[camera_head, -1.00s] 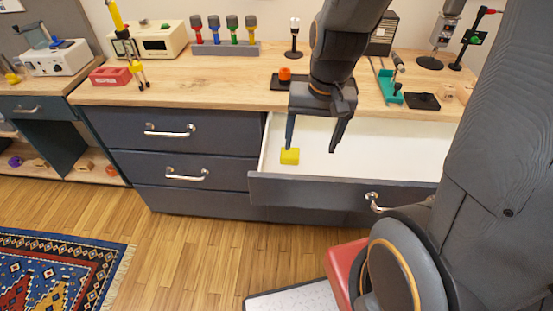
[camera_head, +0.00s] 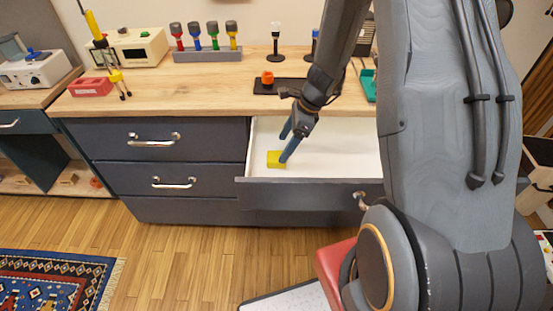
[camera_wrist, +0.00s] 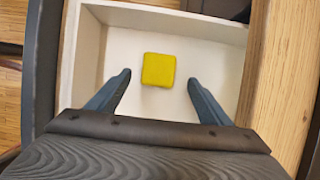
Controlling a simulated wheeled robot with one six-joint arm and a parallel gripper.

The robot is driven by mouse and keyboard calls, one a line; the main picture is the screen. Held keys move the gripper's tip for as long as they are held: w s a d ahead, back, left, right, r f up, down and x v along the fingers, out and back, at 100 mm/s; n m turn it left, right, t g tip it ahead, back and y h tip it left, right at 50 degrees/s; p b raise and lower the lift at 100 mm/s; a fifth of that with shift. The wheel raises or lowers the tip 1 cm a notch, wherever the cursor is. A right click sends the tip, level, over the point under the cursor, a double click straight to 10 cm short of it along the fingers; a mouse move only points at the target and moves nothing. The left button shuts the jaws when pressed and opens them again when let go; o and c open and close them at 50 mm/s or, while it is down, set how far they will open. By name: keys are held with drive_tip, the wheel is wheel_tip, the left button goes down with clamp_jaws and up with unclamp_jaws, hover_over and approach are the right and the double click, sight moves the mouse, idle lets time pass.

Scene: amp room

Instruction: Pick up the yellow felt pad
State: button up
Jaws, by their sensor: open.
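The yellow felt pad (camera_head: 275,159) lies on the white floor of the open drawer (camera_head: 345,160), near the drawer's left end. In the wrist view the pad (camera_wrist: 158,70) is a rounded yellow block, a little ahead of the fingertips and about midway between them. My gripper (camera_head: 285,147) reaches down into the drawer by the pad. In the wrist view my gripper (camera_wrist: 158,78) is open, with one blue-grey finger on each side and nothing between them. I cannot tell how high the fingertips are above the drawer floor.
The drawer's white walls (camera_wrist: 88,60) stand close around the fingers. The wooden worktop (camera_head: 160,95) is above the drawer.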

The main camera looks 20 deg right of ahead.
sight(277, 156)
drive_tip(key=x, duration=0.2)
drive_tip(key=p+x, duration=0.1)
drive_tip(key=shift+s+a+f, duration=0.15)
drive_tip(key=shift+a+f, duration=0.1)
drive_tip(key=shift+f, duration=0.1)
drive_tip(key=shift+a+f, duration=0.2)
drive_tip(key=shift+f, duration=0.4)
drive_tip(key=shift+c, duration=0.2)
drive_tip(key=c, duration=1.2)
drive_tip(key=shift+r, duration=0.15)
wheel_tip(277, 156, up, 10)
drive_tip(key=shift+f+b, duration=0.1)
drive_tip(key=shift+b, duration=0.35)
